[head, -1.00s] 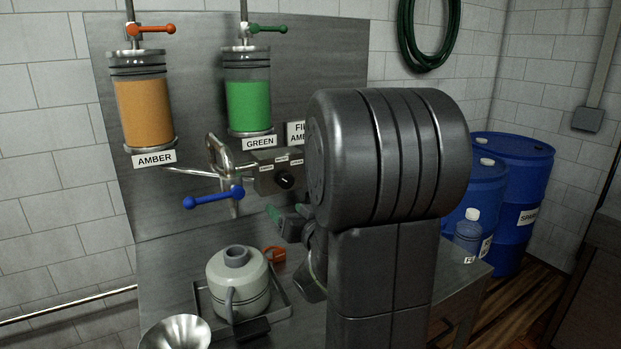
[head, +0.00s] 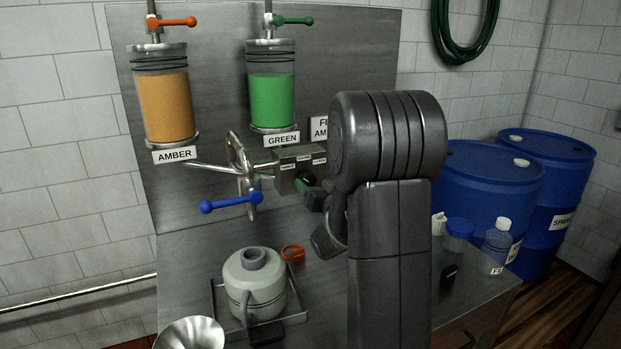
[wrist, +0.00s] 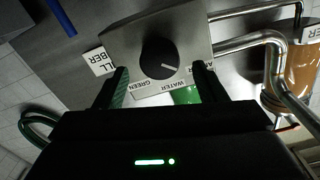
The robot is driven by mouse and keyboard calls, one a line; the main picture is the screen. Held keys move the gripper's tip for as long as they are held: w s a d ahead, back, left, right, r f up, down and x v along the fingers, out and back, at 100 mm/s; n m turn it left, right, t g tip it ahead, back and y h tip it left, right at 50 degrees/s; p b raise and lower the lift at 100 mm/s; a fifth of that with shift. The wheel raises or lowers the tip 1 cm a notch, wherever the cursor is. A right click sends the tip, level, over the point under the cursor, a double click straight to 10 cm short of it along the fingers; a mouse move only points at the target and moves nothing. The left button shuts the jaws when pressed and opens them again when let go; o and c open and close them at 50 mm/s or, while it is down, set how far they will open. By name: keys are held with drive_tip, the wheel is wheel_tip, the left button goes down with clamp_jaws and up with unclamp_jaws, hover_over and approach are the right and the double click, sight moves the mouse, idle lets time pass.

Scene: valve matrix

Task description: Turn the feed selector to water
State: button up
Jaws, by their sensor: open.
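The feed selector is a round black knob (wrist: 158,58) with a white pointer line, on a grey box (head: 290,178). The WATER label (wrist: 174,85) and GREEN label (wrist: 141,85) are along the same edge. My gripper (wrist: 162,75) is open, with one green-padded finger on each side of the knob and gaps visible. In the head view my gripper (head: 310,190) is at the box front and mostly hides the knob.
A blue-handled valve (head: 230,202) and pipes are left of the box. The amber cylinder (head: 165,105) and green cylinder (head: 271,100) hang above. Bottles (head: 496,245) and blue drums (head: 490,185) are at right.

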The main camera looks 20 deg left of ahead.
sight(310, 181)
drive_tip(key=shift+p+x, duration=0.3)
drive_tip(key=shift+x, duration=1.2)
drive_tip(key=c, duration=1)
drive_tip(key=shift+o, duration=0.2)
drive_tip(key=shift+b, duration=0.3)
drive_tip(key=m+b, duration=0.2)
drive_tip(key=m, duration=0.2)
drive_tip(key=shift+w+f, duration=0.1)
drive_tip(key=shift+f, duration=0.05)
drive_tip(key=m, duration=0.5)
drive_tip(key=shift+d+m+b, duration=0.1)
drive_tip(key=shift+m+b, duration=0.3)
